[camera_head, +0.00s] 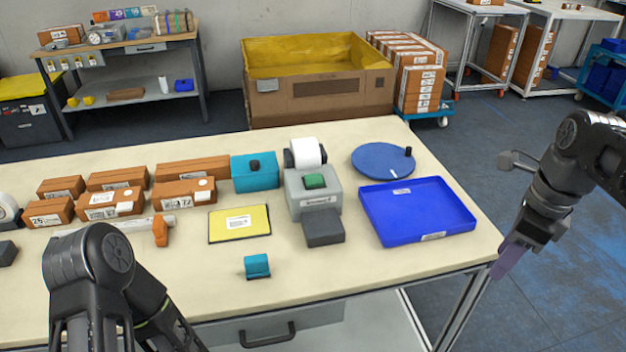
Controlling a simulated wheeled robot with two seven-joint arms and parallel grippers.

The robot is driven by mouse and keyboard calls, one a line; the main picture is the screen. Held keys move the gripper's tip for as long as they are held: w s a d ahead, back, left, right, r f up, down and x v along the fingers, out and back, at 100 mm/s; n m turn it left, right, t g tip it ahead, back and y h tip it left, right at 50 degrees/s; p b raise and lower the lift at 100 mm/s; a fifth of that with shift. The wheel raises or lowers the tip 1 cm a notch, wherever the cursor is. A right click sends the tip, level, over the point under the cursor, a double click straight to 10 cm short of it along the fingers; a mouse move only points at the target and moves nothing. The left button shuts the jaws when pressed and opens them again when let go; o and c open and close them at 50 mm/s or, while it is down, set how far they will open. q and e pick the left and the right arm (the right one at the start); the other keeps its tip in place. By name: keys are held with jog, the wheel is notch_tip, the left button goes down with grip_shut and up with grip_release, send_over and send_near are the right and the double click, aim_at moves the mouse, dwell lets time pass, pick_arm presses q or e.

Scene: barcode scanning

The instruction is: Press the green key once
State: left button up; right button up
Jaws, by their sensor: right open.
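The green key (314,181) sits on top of a grey box-shaped device (300,206), near the middle of the table. A roll of white paper (306,152) stands behind the key, and a dark grey block (324,228) is at the device's front. My right gripper (511,256) is open, pointing down beyond the table's right edge, well apart from the key. A purple part shows at its tip; I cannot tell its exact shape. My left arm enters at the lower left, and its fingers cannot be made out.
A blue tray (377,228) lies between the device and my right gripper. A blue round turntable (371,161) with a dark knob is behind it. A yellow pad (240,237), a teal block (257,266), a teal box (243,178) and several brown cartons are left. The front table surface is mostly clear.

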jog(key=shift+c, duration=0.2)
grip_shut()
dwell(0.3)
dwell(1.3)
